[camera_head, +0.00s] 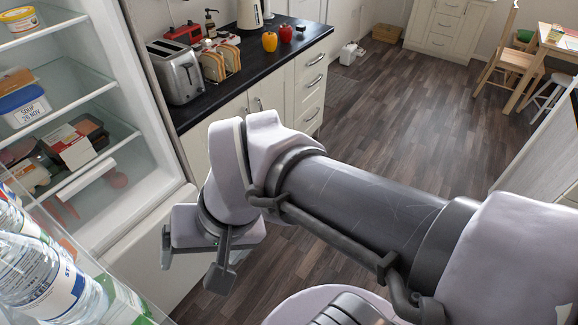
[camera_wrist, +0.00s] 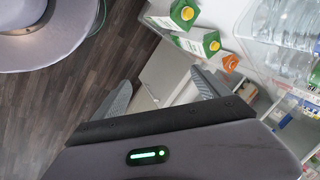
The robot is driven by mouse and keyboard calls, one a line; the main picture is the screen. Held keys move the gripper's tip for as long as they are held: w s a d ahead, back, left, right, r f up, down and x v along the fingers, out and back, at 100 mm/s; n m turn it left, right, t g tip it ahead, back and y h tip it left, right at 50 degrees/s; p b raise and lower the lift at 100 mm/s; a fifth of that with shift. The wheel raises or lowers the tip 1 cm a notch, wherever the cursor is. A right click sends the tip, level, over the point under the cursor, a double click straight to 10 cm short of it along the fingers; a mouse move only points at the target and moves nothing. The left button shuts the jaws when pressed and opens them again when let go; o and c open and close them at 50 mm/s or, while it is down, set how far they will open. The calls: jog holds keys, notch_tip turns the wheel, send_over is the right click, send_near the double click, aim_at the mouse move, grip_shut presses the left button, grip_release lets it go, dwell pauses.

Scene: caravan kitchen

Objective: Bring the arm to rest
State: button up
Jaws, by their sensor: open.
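My gripper (camera_head: 191,270) hangs at the end of my bent arm, left of centre in the head view. It is open, with its two fingers apart and nothing between them. In the wrist view my gripper (camera_wrist: 162,92) also shows empty, with its two grey fingers spread. It is beside the open fridge (camera_head: 148,165), in front of the pale cabinet front and above the floor. The arm reaches across the lower half of the head view from the right.
The fridge door shelf holds water bottles (camera_head: 42,280) at lower left, close to my gripper; green cartons (camera_wrist: 197,42) show in the wrist view. A dark counter (camera_head: 205,113) carries a toaster (camera_head: 177,72), toast and peppers. Wooden floor (camera_head: 420,120) is clear toward the table (camera_head: 555,50).

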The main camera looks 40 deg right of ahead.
jog(key=shift+s+d+r+n+t+h, duration=0.2)
jog(key=shift+d+r+n+t+h, duration=0.35)
jog(key=shift+d+r+t, duration=0.5)
jog(key=shift+r, duration=0.1)
dwell(0.3)
